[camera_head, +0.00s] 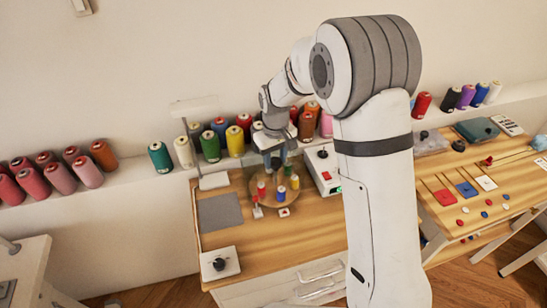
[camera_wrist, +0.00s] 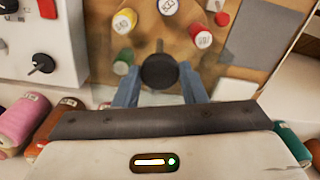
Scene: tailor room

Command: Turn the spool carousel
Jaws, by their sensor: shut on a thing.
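The spool carousel is a brown wooden disc in the middle of the left table (camera_head: 325,235); it fills the upper middle of the wrist view (camera_wrist: 143,40). Upright spools stand around it: a red spool (camera_head: 261,188), a blue spool (camera_head: 280,194) and a yellow spool (camera_head: 294,182). In the wrist view a yellow spool (camera_wrist: 124,20), a blue spool (camera_wrist: 167,7) and a red spool (camera_wrist: 200,37) show. My gripper (camera_head: 274,160) points down over the disc, its blue-grey fingers on either side of a dark round knob (camera_wrist: 160,70), shut on it.
A white box with a red button (camera_head: 325,172) stands close right of the carousel. A grey mat (camera_head: 220,213) and a white dial box (camera_head: 220,263) lie to the left. Several thread spools line the wall shelf behind. Another table (camera_head: 450,215) with small coloured pieces stands at the right.

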